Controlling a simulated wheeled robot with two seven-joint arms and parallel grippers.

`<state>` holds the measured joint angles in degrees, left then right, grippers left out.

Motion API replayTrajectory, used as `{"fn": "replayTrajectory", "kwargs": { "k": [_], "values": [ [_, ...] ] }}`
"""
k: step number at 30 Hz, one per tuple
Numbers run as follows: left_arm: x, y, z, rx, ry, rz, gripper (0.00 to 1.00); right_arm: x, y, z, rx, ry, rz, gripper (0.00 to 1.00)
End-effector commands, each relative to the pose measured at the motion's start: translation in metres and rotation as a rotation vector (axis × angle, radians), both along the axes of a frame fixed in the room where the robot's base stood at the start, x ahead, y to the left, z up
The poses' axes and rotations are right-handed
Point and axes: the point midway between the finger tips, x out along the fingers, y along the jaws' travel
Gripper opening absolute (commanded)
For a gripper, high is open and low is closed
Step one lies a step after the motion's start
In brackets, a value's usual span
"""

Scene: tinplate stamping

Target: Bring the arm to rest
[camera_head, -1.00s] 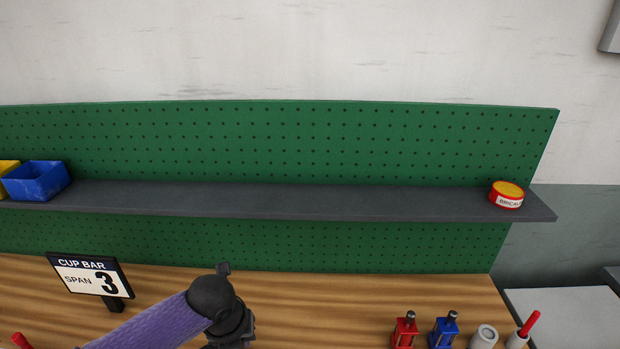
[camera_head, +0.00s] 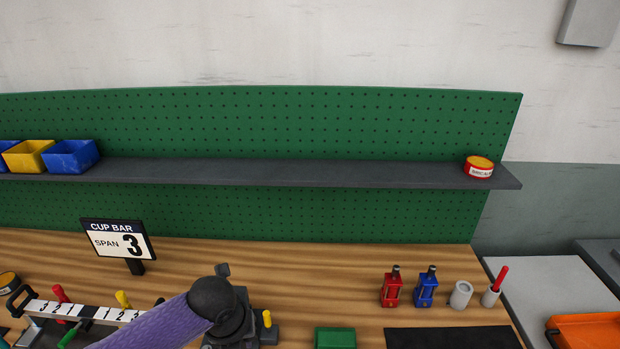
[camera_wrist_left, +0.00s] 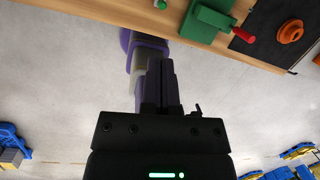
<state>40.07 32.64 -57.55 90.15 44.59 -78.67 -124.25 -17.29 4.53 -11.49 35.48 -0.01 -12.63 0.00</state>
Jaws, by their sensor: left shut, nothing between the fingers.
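My left arm (camera_head: 165,325), in a purple sleeve with a black joint, comes in from the lower left in the head view and lies in front of the bench. Its gripper is not clearly made out there. In the left wrist view my left gripper (camera_wrist_left: 161,70) is shut with nothing between its fingers. It points toward the bench edge, over open grey floor. My right gripper is in neither view.
A shelf (camera_head: 280,172) runs behind.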

Motion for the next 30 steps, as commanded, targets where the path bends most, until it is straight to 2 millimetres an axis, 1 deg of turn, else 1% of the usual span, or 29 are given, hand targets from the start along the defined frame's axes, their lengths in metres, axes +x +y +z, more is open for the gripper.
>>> {"fn": "replayTrajectory", "kwargs": {
  "k": [1, 5, 8, 11, 14, 17, 18, 20, 23, 24, 26, 27, 29, 30],
  "values": [
    [-0.007, -0.007, -0.003, -0.024, 0.009, 0.029, 0.0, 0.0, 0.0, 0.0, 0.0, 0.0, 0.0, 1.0],
    [-0.02, -0.022, -0.007, -0.082, 0.018, 0.139, 0.0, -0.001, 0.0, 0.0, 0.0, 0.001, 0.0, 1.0],
    [-0.031, -0.034, -0.009, -0.135, 0.031, 0.239, 0.0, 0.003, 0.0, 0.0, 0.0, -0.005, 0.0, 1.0],
    [-0.044, -0.046, -0.011, -0.196, 0.049, 0.367, 0.0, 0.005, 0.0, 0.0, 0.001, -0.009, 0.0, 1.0],
    [-0.059, -0.057, -0.011, -0.274, 0.075, 0.541, 0.0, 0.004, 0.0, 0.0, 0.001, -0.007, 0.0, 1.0],
    [-0.076, -0.065, -0.01, -0.36, 0.109, 0.771, 0.0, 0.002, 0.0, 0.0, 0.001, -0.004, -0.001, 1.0],
    [-0.083, -0.066, -0.009, -0.395, 0.123, 0.872, 0.0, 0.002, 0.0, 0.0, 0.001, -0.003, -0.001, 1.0],
    [-0.093, -0.066, -0.007, -0.445, 0.146, 1.032, 0.0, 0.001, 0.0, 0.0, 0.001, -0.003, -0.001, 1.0],
    [-0.108, -0.061, -0.004, -0.519, 0.181, 1.321, 0.0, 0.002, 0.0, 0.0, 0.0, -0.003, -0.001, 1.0],
    [-0.115, -0.056, -0.003, -0.546, 0.193, 1.443, 0.0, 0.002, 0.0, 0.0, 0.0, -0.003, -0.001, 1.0],
    [-0.125, -0.048, -0.002, -0.581, 0.208, 1.633, 0.0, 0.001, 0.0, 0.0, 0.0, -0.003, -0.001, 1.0],
    [-0.132, -0.041, -0.001, -0.602, 0.213, 1.764, 0.0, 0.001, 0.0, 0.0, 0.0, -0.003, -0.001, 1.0],
    [-0.144, -0.028, 0.0, -0.629, 0.215, 1.964, 0.0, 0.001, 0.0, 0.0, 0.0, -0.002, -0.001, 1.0],
    [-0.152, -0.019, 0.001, -0.644, 0.21, 2.099, 0.0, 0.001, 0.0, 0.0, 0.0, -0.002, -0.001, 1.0]
  ]
}}
